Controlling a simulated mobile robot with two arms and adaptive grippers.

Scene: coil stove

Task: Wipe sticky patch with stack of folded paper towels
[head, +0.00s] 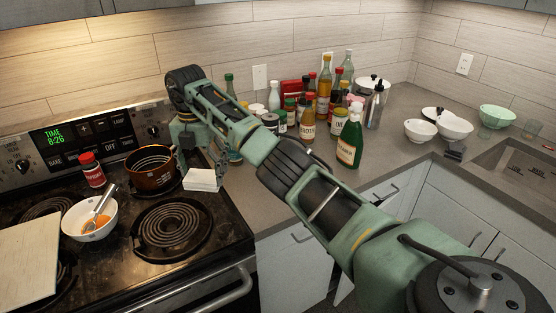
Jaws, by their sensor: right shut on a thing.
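The stack of folded paper towels (202,181) is white and sits low at the stove's right edge, beside the counter, in the head view. My right gripper (198,166) reaches in from above and is shut on the stack. I cannot tell whether the stack touches the surface beneath it. No sticky patch can be made out; the gripper and towels cover part of that area. My left gripper is not in view.
A copper-brown pot (151,168) stands just left of the towels. A red-capped jar (92,170), a white bowl with a whisk (91,218) and a pale board (28,262) are on the stove. Several bottles (349,138) crowd the back counter. The front right coil (171,228) is bare.

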